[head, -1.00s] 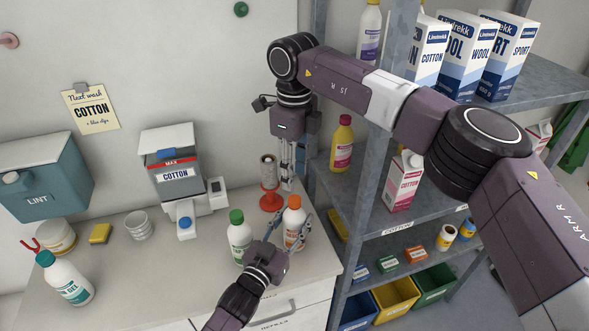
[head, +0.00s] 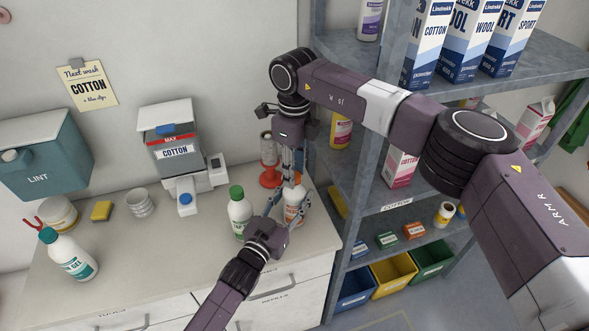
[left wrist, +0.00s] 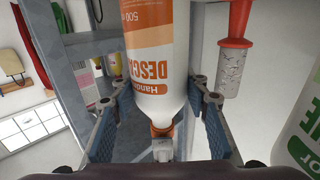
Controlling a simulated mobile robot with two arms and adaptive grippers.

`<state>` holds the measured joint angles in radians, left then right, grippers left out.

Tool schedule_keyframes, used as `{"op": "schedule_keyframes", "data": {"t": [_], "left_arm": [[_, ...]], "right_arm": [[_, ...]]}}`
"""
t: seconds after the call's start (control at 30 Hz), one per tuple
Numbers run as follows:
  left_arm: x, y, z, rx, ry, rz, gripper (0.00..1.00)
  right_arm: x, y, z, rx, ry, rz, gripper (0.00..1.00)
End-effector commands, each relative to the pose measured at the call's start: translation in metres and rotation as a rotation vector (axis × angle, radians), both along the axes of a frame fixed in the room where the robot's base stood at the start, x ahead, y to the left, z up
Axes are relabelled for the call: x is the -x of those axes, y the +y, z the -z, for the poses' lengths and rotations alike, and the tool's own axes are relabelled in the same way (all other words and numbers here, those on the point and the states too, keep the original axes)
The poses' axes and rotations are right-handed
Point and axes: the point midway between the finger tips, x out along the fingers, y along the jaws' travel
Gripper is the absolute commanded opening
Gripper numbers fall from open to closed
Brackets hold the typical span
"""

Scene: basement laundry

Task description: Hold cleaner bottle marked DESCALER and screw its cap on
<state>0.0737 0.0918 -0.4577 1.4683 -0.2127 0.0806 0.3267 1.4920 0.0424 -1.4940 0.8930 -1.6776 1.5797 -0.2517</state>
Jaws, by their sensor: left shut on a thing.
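The white DESCALER bottle (head: 293,214) with an orange label stands upright on the counter. My left gripper (head: 284,216) is shut on it, with a finger on each side of the body. In the left wrist view the bottle (left wrist: 152,75) appears upside down, and orange shows at its neck (left wrist: 162,131) with a grey block against it. My right gripper (head: 292,168) points down at the bottle's top, its fingers around or close to the orange cap. The fingers cover much of the cap, so I cannot tell whether they grip it or how it sits.
A white bottle with a green cap (head: 239,212) stands just left of the held bottle. A red stand (head: 270,176) is behind it. A teal-capped gel bottle (head: 68,256) is at the counter's left. A metal shelf unit (head: 372,205) rises close on the right.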

Motion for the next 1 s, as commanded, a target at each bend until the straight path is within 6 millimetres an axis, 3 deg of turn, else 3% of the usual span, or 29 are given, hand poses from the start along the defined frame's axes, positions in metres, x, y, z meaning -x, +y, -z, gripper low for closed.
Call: {"op": "schedule_keyframes", "data": {"t": [0.03, 0.23, 0.4, 0.57, 0.7, 0.73, 0.9, 1.0], "left_arm": [[-0.0001, 0.0, -0.0004, 0.0, -0.001, 0.0, 0.0], [-0.0001, 0.0, -0.0004, 0.0, -0.001, 0.0, 0.0], [-0.0001, 0.0, -0.0003, 0.0, -0.001, 0.0, 0.0], [-0.0001, 0.0, -0.0003, 0.0, -0.001, 0.0, 0.0], [-0.0001, 0.0, -0.0003, 0.0, -0.001, 0.0, 0.0], [0.0, -0.0001, -0.0003, 0.0, -0.001, 0.0, 0.0], [0.0, -0.0001, -0.0003, 0.0, -0.001, 0.0, 0.0], [0.0, -0.0001, -0.0003, 0.0, -0.001, 0.0, 0.0]], "right_arm": [[0.0, 0.0001, -0.0003, 0.0, 0.0, 0.0, 0.22], [0.0, 0.0001, -0.0004, 0.0, 0.0, 0.0, 0.0], [-0.0002, 0.0001, -0.0005, 0.0, -0.001, 0.019, 0.0], [-0.0003, 0.0001, -0.0005, 0.0, -0.001, 0.167, 0.0], [-0.0003, 0.0001, -0.0005, 0.0, -0.001, 0.157, 0.0], [-0.0003, 0.0001, -0.0005, 0.0, -0.001, 0.157, 0.24], [-0.0003, 0.0001, -0.0005, 0.0, -0.001, 0.156, 0.42], [-0.0002, 0.0, -0.0005, -0.001, -0.001, 0.156, 0.42]]}}
